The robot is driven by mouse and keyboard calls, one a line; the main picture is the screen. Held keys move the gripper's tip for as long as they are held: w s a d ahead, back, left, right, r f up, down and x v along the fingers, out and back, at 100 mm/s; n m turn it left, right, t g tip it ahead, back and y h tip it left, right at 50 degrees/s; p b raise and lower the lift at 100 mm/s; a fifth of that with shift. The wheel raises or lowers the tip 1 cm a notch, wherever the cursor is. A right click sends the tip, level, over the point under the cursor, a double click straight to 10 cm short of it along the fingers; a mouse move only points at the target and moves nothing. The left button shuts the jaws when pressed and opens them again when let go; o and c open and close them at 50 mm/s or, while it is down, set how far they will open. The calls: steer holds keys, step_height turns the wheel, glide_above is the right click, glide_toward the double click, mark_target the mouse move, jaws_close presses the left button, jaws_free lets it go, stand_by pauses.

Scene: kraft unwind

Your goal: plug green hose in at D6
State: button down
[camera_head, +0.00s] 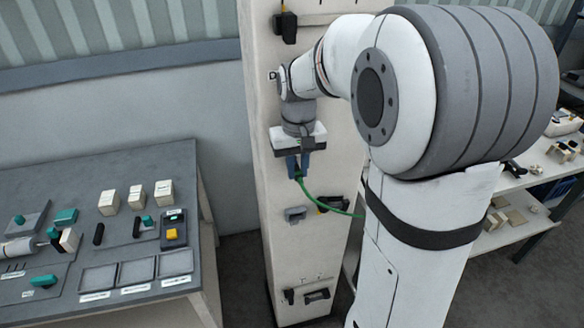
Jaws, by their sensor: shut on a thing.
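The green hose (323,206) hangs in a curve from my gripper (299,172) and runs right, passing behind my arm. My gripper is shut on the hose's upper end, in front of the tall pale column (262,175). The hose's plug is mostly hidden between the blue-grey fingers. I cannot tell whether it touches the column. Below my gripper, a grey fitting (296,214) and a dark fitting (332,204) sit on the column face. Further down are more dark fittings (318,295). No D6 marking is readable.
A dark grey bench (150,165) at left carries pale blocks (136,196), shallow trays (137,271) and a yellow-button box (173,230). A white shelf table (515,178) with small parts stands at right. My arm hides the column's right side.

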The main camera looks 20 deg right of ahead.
steer(key=shift+w, duration=0.15)
steer(key=c, duration=1.3)
jaws_free()
steer(key=shift+o, duration=0.2)
